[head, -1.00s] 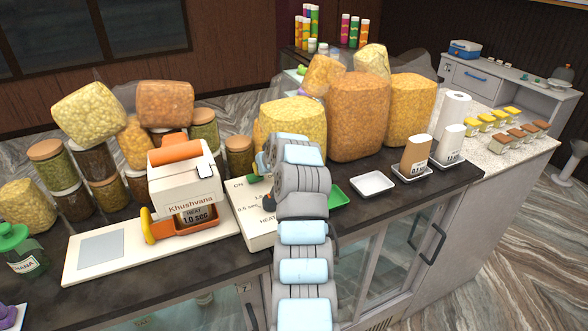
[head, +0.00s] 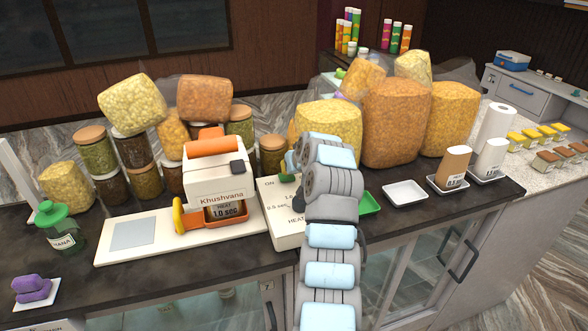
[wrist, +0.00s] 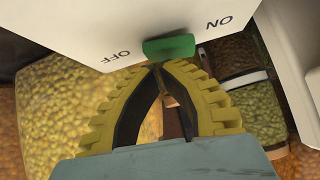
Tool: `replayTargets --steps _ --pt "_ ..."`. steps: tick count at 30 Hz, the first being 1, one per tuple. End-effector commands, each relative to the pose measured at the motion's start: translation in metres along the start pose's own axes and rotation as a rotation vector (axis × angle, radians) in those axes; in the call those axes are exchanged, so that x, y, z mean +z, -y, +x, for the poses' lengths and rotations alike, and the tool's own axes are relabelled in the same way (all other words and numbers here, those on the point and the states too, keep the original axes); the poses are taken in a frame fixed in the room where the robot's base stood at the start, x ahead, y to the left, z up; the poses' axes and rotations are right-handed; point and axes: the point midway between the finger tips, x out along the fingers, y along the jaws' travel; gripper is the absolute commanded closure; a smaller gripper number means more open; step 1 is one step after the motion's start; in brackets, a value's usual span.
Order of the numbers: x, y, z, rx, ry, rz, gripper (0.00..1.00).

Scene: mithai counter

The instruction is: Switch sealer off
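The sealer (head: 213,183) is a white and orange machine on a white base; its panel reads "HEAT 1.0 sec". The white control box (head: 284,222) beside it has printing that includes "ON" and "HEAT". Its green switch (head: 288,178) is at the far end, partly beside my gripper (head: 291,163). In the wrist view the green switch (wrist: 168,46) lies between the upside-down "OFF" and "ON" labels. My gripper (wrist: 158,67) has its yellow ribbed fingers together at the tips, with nothing visible between them. The tips are right at the switch's edge; contact cannot be told.
Jars and filled bags (head: 327,128) stand close behind the control box. A green tray (head: 369,203) and a white tray (head: 405,193) lie to the right. A green-lidded jar (head: 61,230) and a purple item (head: 31,288) are at left. The counter front is mostly clear.

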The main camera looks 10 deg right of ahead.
Motion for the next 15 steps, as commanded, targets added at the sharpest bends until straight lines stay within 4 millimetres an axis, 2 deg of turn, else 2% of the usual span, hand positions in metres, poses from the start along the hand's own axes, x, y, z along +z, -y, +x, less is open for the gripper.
replayTargets --steps 8,15 --pt "-0.004 0.0 -0.003 0.0 -0.001 -0.001 1.0" --pt "-0.022 0.001 -0.021 -0.001 -0.002 -0.003 1.0"
